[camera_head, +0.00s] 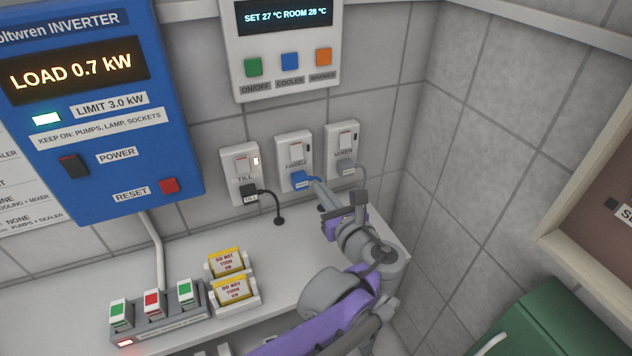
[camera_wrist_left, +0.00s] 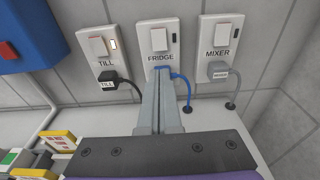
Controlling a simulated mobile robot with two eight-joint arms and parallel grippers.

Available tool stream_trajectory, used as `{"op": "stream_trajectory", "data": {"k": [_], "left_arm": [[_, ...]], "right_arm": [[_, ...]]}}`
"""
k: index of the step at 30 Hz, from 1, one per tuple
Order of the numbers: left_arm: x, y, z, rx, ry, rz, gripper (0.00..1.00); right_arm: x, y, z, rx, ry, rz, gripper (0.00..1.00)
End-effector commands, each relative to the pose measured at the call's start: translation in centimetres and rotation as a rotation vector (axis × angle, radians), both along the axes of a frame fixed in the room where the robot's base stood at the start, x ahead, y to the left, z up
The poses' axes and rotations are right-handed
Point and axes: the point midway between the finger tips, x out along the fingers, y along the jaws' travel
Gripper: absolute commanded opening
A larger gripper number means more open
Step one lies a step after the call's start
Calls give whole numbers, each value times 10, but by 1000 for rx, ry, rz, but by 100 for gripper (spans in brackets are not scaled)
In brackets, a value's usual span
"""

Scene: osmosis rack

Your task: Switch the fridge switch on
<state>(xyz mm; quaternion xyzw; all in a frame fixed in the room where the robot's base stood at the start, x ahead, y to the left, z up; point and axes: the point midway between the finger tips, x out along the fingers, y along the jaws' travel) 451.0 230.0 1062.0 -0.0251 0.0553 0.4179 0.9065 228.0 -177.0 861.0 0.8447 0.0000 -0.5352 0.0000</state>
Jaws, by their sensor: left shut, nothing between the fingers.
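The fridge switch (camera_head: 295,149) is a white rocker on the middle wall socket plate (camera_head: 285,164), labelled FRIDGE, with a blue plug in its lower part. It also shows in the left wrist view (camera_wrist_left: 159,40); the indicator beside it is dark. My left gripper (camera_head: 318,186) is shut and empty, in front of the plate and below the switch. In the left wrist view its fingers (camera_wrist_left: 160,82) point up toward the plate and cover part of the blue plug (camera_wrist_left: 181,74). I cannot tell whether the fingertips touch the plate. My right gripper is not in view.
The TILL plate (camera_head: 240,175) with a lit indicator is left; the MIXER plate (camera_head: 342,151) with a grey plug is right. A thermostat panel (camera_head: 285,70) hangs above. A blue inverter (camera_head: 180,110) is at left. Yellow tags and a switch rack (camera_head: 155,325) stand on the shelf.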

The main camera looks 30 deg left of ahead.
Motion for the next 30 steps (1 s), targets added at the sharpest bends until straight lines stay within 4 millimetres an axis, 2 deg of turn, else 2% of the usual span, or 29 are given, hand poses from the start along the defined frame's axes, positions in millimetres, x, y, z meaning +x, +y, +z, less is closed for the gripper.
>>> {"op": "stream_trajectory", "data": {"k": [9,15,21,30], "left_arm": [[43,52,-8,0,0,6,0],[66,79,-12,0,0,3,0],[78,92,-15,-1,-1,1,0],[80,94,-15,-1,-1,0,0]], "right_arm": [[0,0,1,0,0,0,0],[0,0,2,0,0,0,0],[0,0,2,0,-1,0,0],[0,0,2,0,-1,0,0]]}}
